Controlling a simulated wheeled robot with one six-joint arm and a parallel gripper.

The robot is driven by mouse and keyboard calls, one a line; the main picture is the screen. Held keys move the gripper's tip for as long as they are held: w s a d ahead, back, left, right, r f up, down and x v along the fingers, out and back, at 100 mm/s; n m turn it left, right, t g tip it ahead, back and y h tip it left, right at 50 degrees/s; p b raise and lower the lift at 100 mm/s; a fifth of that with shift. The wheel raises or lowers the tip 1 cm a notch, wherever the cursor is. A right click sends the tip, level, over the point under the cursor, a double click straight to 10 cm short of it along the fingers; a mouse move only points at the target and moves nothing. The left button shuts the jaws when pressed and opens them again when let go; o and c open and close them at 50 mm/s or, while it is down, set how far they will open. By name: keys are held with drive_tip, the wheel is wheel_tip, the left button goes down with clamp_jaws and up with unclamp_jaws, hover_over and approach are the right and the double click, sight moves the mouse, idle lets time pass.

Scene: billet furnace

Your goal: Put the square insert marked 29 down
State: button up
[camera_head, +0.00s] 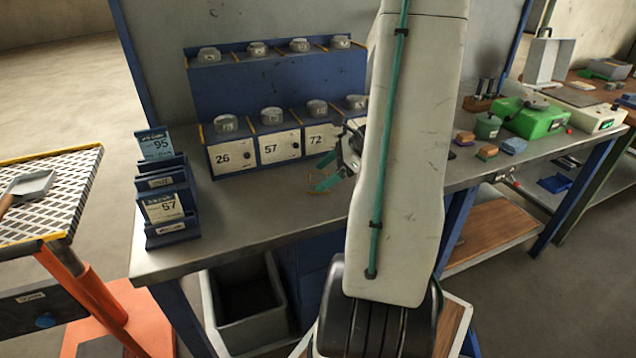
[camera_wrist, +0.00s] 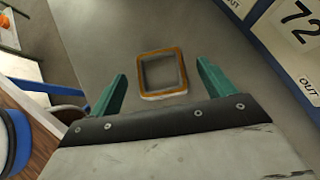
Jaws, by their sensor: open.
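A square frame (camera_wrist: 148,96) with an orange-tan rim, a pale side and an open middle lies on the grey bench top (camera_wrist: 100,35) in the wrist view. I take it for the square insert, but no 29 is legible. In the wrist view my gripper (camera_wrist: 161,68) is open, its two green fingers apart on either side of the frame, with a gap at each side. Nothing is held.
Behind stands a blue rack (camera_head: 278,95) with grey round pieces and bins marked 26, 57 and 72. A card holder (camera_head: 172,228) showing 95 and 57 stands at the left front. Bare bench lies between. Green equipment (camera_head: 530,116) and small blocks stand right.

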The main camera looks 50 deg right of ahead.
drive_tip(key=x, duration=0.2)
drive_tip(key=shift+w+a+f, duration=0.1)
drive_tip(key=shift+w+f, duration=0.15)
drive_tip(key=c, duration=1.6)
drive_tip(key=shift+r, duration=0.1)
clamp_jaws()
drive_tip(key=shift+r, duration=0.1)
